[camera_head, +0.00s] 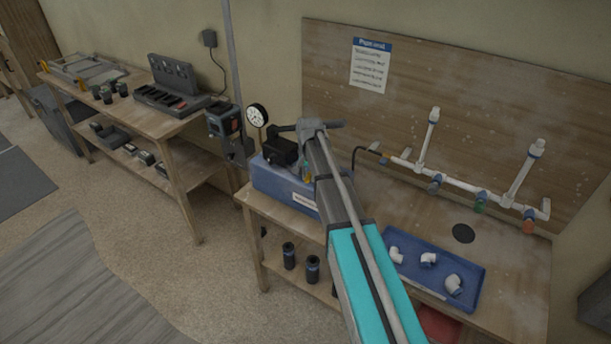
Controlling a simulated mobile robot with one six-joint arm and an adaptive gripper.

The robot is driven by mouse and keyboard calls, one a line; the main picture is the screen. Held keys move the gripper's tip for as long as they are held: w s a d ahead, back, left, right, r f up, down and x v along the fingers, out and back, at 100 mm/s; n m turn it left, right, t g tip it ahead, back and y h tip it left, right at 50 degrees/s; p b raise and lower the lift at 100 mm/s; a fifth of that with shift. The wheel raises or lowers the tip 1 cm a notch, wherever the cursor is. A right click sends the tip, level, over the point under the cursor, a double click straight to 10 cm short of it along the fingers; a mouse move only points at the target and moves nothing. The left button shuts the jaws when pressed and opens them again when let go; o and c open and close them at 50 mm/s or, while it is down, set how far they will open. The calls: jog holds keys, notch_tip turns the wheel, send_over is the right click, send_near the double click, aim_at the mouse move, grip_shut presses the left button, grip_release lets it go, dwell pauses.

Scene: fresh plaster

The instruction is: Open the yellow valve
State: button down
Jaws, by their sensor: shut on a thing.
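A white pipe run (458,190) with two risers is mounted low on the wooden back board. Small coloured valves hang along it: a blue one (434,184), a green one (481,203) and an orange one (528,224). A small valve at the pipe's left end (385,160) may be the yellow one; its colour and handle position are too small to tell. My arm crosses the middle of the view and reaches toward a blue box with a black pump-like body (281,151).
The blue box (270,182) stands at the bench's left end, with a round gauge (257,115) behind it. A blue tray (420,262) with white elbow fittings lies on the bench's front. A second bench (150,120) stands left. Bare floor lies between.

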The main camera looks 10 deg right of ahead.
jog(key=n, duration=0.1)
jog(key=d+n, duration=0.1)
jog(key=n, duration=0.1)
jog(key=d+n, duration=0.1)
jog(key=n, duration=0.1)
jog(key=shift+s, duration=0.25)
jog(key=shift+n, duration=0.3)
jog(key=shift+d, duration=0.1)
jog(key=shift+d+n, duration=0.2)
jog(key=shift+n, duration=0.5)
jog(key=n, duration=0.2)
jog(key=d+n, duration=0.1)
jog(key=n, duration=0.1)
jog(key=d+n, duration=0.1)
jog(key=n, duration=0.1)
jog(key=shift+w+d, duration=0.1)
jog(key=shift+w, duration=0.25)
jog(key=shift+n, duration=0.3)
